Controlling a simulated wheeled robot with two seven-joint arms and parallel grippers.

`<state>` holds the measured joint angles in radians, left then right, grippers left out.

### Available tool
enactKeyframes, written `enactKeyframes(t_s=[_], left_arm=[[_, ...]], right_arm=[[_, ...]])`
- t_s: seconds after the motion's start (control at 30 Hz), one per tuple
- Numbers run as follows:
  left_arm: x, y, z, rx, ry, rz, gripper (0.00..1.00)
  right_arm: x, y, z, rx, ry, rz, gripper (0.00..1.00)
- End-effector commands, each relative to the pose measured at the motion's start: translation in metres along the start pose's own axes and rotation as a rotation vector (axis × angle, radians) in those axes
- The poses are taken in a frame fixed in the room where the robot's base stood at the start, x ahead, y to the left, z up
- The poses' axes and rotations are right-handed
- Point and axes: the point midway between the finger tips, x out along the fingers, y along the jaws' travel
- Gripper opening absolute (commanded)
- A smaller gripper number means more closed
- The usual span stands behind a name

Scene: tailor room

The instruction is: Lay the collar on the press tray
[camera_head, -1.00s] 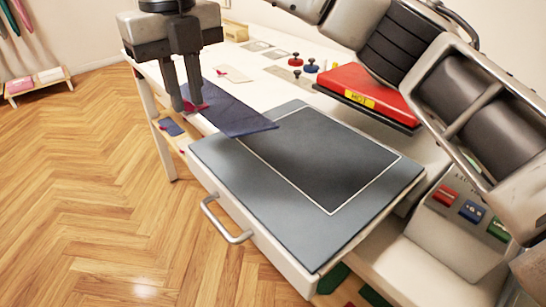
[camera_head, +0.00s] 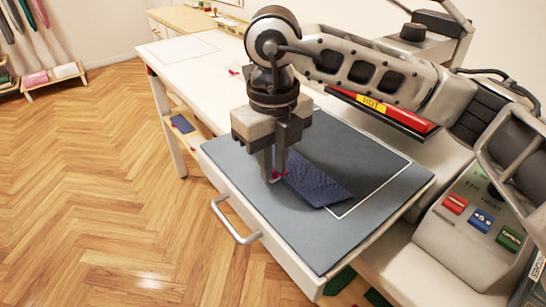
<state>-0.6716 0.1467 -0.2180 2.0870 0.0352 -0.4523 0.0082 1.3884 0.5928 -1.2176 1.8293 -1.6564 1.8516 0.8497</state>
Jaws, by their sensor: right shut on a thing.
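The collar, a dark blue patterned cloth piece (camera_head: 318,184), is over the press tray (camera_head: 305,240). The tray is a grey board with a darker panel outlined in white. My right gripper (camera_head: 274,178) points down and is shut on the collar's left end, where a small pink-red bit shows. The collar stretches to the right from the fingers, across the white outline. I cannot tell whether its far end touches the tray. My left gripper is not in view.
A red plate marked HOT (camera_head: 375,105) stands behind the tray, partly behind my right arm. A control panel with red, blue and green buttons (camera_head: 480,220) is at the right. A handle (camera_head: 235,222) sticks out at the tray's front. The white table (camera_head: 190,75) is largely clear.

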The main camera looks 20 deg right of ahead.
Motion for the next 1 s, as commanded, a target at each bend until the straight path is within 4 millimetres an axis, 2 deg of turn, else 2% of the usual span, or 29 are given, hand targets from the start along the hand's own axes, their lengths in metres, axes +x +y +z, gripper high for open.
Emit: enactKeyframes(t_s=[0.37,0.4,0.47,0.77,0.87,0.9,1.0], left_arm=[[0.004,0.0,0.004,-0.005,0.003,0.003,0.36],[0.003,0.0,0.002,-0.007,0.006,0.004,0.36],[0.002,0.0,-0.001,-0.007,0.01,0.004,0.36],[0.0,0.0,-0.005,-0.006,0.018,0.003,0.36],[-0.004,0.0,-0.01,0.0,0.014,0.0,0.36],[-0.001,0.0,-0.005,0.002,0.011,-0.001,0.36],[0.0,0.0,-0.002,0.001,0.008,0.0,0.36]], right_arm=[[0.006,0.0,0.0,-0.001,-0.002,0.0,0.0],[0.005,0.0,0.0,-0.001,-0.002,0.0,0.22],[0.004,0.0,0.0,-0.001,-0.002,0.0,0.38],[0.002,0.0,0.0,-0.001,-0.002,0.0,0.38],[-0.005,0.0,0.001,-0.001,-0.002,0.0,0.38],[-0.007,0.0,0.001,-0.001,-0.004,0.0,0.38],[-0.025,0.001,0.001,-0.001,-0.007,0.0,0.38]])
